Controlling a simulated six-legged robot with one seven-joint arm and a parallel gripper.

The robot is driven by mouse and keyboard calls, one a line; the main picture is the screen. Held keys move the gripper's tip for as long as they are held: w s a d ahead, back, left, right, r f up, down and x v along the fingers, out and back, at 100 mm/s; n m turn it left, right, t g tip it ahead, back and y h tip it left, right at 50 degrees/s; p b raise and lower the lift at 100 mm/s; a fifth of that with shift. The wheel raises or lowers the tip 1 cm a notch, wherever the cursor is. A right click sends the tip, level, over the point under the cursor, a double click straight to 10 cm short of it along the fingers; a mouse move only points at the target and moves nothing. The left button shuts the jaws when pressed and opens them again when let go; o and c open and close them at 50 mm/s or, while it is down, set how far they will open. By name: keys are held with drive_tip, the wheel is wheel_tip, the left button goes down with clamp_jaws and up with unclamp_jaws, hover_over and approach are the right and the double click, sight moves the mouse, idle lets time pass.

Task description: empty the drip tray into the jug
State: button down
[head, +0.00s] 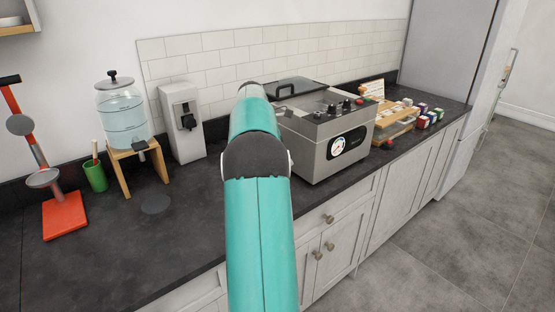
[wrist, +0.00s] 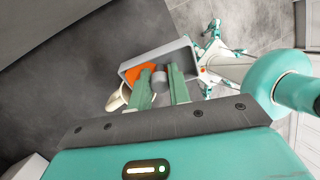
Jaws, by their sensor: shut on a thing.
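In the wrist view my gripper (wrist: 160,87) has its two green fingers on either side of a small grey rounded piece (wrist: 160,74). They are shut on it. I cannot tell whether this piece belongs to the drip tray. Around and behind the fingertips is a grey, open, rectangular container (wrist: 163,51) with something orange (wrist: 138,75) inside. A cream, curved rim or handle (wrist: 117,98), possibly the jug, shows at the container's left, partly hidden. In the head view my teal arm hides my gripper, and no jug shows.
The dark counter holds a water dispenser (head: 122,112) on a wooden stand, a green cup (head: 95,176), an orange-based stand (head: 64,216), a white wall dispenser (head: 183,122) and a steel machine (head: 324,132). A dark round patch (head: 156,203) lies on the counter. Counter front left is clear.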

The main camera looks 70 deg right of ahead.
drive_tip(key=g, duration=0.1)
drive_tip(key=w+g, duration=0.1)
drive_tip(key=shift+a+r+g+h, duration=0.15)
drive_tip(key=shift+r+g+h, duration=0.15)
drive_tip(key=shift+h, duration=0.1)
drive_tip(key=g, duration=0.1)
drive_tip(key=w+g, duration=0.1)
drive_tip(key=g, duration=0.1)
drive_tip(key=shift+a+r+h, duration=0.15)
drive_tip(key=shift+a+h, duration=0.05)
drive_tip(key=shift+h, duration=0.2)
drive_tip(key=shift+w+a+m+g+h, duration=0.15)
drive_tip(key=shift+w+g+h, duration=0.25)
drive_tip(key=shift+g, duration=0.75)
drive_tip(key=shift+w+a+m+g+h, duration=0.1)
drive_tip(key=shift+w+g+h, duration=0.25)
drive_tip(key=shift+g, duration=0.75)
drive_tip(key=shift+w+a+m+g+h, duration=0.2)
drive_tip(key=shift+w+g, duration=0.3)
drive_tip(key=shift+g, duration=0.65)
